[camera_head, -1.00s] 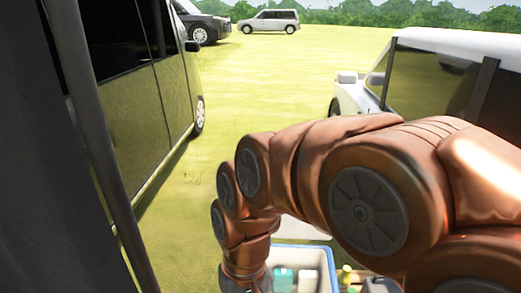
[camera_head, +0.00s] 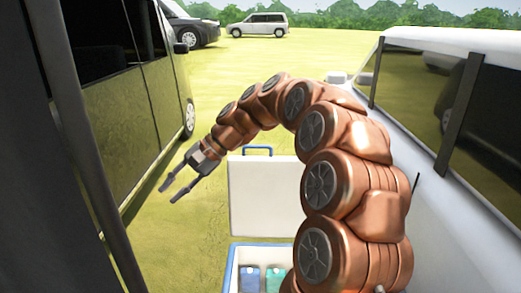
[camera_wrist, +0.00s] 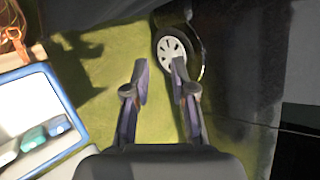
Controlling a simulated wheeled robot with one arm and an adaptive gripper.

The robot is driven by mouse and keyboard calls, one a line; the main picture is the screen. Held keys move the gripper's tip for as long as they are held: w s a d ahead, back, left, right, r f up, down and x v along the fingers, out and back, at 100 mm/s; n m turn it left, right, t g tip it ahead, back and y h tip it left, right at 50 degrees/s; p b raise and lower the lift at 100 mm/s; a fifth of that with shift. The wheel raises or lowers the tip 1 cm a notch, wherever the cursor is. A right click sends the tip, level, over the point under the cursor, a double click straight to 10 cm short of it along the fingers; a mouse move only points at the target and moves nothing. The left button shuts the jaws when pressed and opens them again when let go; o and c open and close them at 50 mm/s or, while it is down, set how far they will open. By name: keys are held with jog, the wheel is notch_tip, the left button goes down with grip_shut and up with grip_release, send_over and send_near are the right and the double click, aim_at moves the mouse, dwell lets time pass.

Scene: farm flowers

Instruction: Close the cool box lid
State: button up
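The cool box (camera_head: 233,262) stands at the bottom of the head view, with a blue rim and a white inside. Its white lid (camera_head: 264,196) is raised upright at the far side of the box, with a blue handle (camera_head: 257,150) at its top. My gripper (camera_head: 174,190) is left of the lid, apart from it, its fingers spread and empty. In the wrist view my gripper (camera_wrist: 158,68) has a clear gap between its fingers over grass. The cool box (camera_wrist: 62,92) shows at the left there. My arm hides the right part of the box and lid.
Blue and teal items (camera_head: 249,278) lie inside the box. A dark van (camera_head: 135,100) stands at the left and a white vehicle (camera_head: 425,150) at the right. Open grass (camera_head: 290,58) lies between them. A dark post (camera_head: 90,150) crosses the near left.

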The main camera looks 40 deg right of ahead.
jog(key=w+d+m+t+y, duration=0.1)
jog(key=w+d+m+t, duration=0.2)
jog(key=w+d, duration=0.6)
jog(key=m+t+h+b, duration=0.2)
jog(key=m+t, duration=0.5)
jog(key=m, duration=0.1)
send_near(264, 147)
jog(key=x, duration=0.4)
jog(key=shift+p+x, duration=0.4)
jog(key=shift+x, duration=3.35)
grip_shut()
